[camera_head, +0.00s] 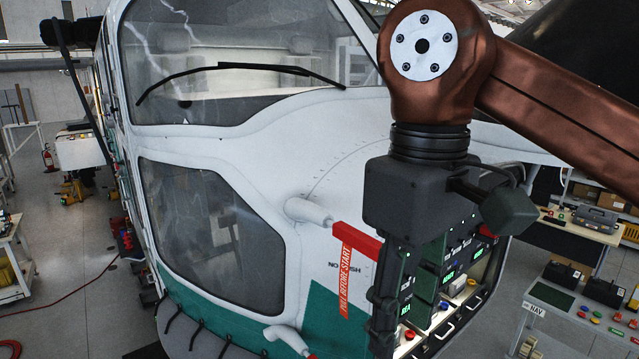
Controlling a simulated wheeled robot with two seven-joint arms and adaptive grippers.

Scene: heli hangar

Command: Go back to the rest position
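My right arm comes in from the upper right, and my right gripper (392,305) points down in front of the helicopter's nose (350,130). One dark finger shows in front of the equipment panel; I cannot make out the other clearly, nor whether the gripper is open or shut. A red cover (350,239) with a red "PULL BEFORE START" streamer (346,280) sits by the white probe (309,212) on the nose. Its right end meets or passes behind the gripper; I cannot tell whether they touch. My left gripper is not in view.
A lit equipment panel (463,290) stands behind the gripper. A workbench with boxes (573,300) is at right, with another table (575,228) behind. A second probe (287,338) juts out low on the nose. Shelved cart (12,262) and open floor lie left.

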